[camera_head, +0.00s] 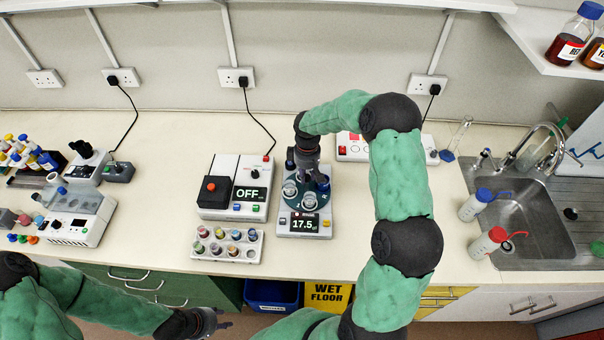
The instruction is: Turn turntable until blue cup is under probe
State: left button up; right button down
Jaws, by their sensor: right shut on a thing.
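The turntable (318,200) is a teal disc on a grey device in the middle of the bench, with a display reading 17.5. Clear cups (289,189) sit on the disc. A small blue thing (323,184) shows at its right side; I cannot tell if it is the blue cup. My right gripper (309,172) reaches down over the disc from behind and is shut on part of the turntable, though its fingers hide the exact spot. The probe is not clearly visible. My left gripper (214,322) is low in front of the bench, away from the turntable; its fingers are too small to read.
Left of the turntable stands a box with a red button and an OFF display (249,193). A white rack of small vials (228,246) lies in front of it. A white device (352,148) sits behind right. The sink (525,215) is far right.

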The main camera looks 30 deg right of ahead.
jog(key=shift+n, duration=1.2)
jog(key=shift+n+p, duration=0.7)
jog(key=shift+n, duration=1.7)
jog(key=shift+n+p, duration=0.45)
jog(key=shift+n, duration=1.45)
jog(key=shift+n+p, duration=0.5)
jog(key=shift+n, duration=1.7)
jog(key=c, duration=1.2)
grip_release()
jog(key=shift+c, duration=0.2)
